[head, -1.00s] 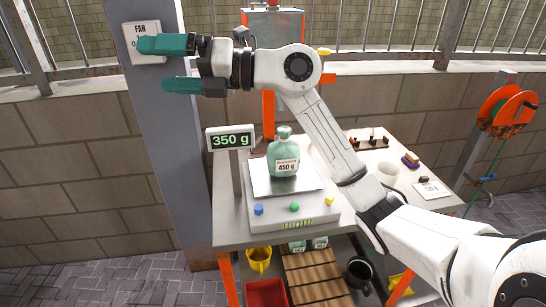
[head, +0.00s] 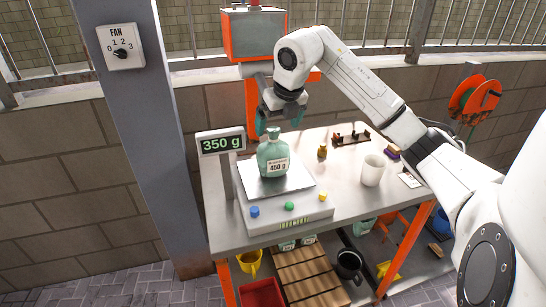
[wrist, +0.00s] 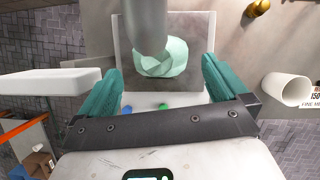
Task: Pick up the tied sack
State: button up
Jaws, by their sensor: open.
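The tied sack (head: 273,160) is pale green, with a narrow neck and a label reading 450 g. It stands upright on the scale plate (head: 300,182); the display (head: 221,143) reads 350 g. My gripper (head: 268,124) points down just above and behind the sack's neck in the head view, its teal fingers partly hidden there. In the wrist view the sack (wrist: 165,62) shows between and beyond the two open fingers. I cannot tell whether a finger touches it. Nothing is held.
The display post rises at the left. A fan dial (head: 120,48) is on the pillar.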

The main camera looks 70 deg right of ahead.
aim_at(274, 152)
jog(key=shift+p+x, duration=0.5)
jog(key=shift+x, duration=2.5)
jog(key=shift+a, duration=0.15)
